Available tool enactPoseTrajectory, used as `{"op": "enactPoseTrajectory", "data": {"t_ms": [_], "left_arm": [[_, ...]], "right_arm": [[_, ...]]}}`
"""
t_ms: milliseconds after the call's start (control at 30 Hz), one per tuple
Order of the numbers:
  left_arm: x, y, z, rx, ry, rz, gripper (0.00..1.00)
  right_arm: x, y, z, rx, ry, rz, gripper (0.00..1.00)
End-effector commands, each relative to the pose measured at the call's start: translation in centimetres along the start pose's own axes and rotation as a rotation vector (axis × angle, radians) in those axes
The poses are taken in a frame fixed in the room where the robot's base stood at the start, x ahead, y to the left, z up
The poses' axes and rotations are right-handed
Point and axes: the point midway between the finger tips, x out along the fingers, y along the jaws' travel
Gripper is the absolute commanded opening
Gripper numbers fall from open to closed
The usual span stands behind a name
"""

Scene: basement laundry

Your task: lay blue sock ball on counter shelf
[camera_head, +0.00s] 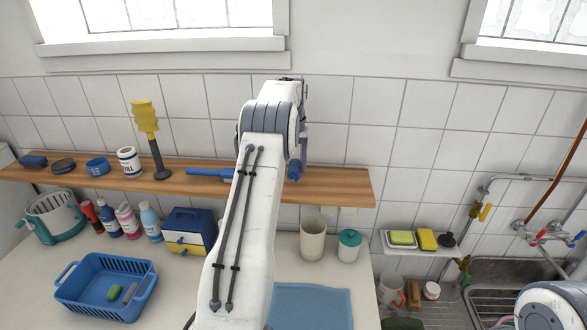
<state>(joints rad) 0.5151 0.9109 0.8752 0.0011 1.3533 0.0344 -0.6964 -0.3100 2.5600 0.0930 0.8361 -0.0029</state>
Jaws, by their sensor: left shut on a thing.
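The wooden counter shelf (335,184) runs along the tiled wall above the counter. My left arm reaches up the middle of the view, and its gripper (300,158) is over the right part of the shelf, mostly hidden behind the wrist. It is shut on the blue sock ball (294,173), of which only a small blue part shows below the wrist. I cannot tell whether the ball touches the shelf. My right gripper is out of view.
On the shelf are a blue-handled tool (205,173), a yellow duster (146,117), a white tub (129,162), and a blue roll (97,166). The shelf's right end is clear. Below stand a blue basket (105,287), a toolbox (190,231) and a cream canister (312,240).

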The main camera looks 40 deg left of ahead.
Motion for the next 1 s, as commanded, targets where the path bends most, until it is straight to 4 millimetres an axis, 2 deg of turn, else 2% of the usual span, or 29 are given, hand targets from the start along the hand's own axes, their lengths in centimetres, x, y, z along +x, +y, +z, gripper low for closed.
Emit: {"op": "enactPoseTrajectory", "data": {"t_ms": [100,233,600,633,700,1000], "left_arm": [[1.5,0.0,0.2,0.000,-0.007,0.000,0.04],[3.0,0.0,0.1,0.000,-0.004,0.000,0.04],[3.6,0.0,0.1,0.000,-0.002,0.000,0.04],[3.7,0.0,0.1,0.000,-0.002,0.000,0.63],[3.6,0.0,0.1,0.000,-0.002,0.000,0.89],[3.5,0.0,0.1,0.000,-0.002,0.000,0.89]], "right_arm": [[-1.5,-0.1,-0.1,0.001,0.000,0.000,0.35],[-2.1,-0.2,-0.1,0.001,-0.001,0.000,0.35],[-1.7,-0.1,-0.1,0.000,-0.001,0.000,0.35],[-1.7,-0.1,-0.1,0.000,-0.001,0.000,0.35],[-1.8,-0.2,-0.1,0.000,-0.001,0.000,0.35],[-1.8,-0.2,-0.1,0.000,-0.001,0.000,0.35]]}}
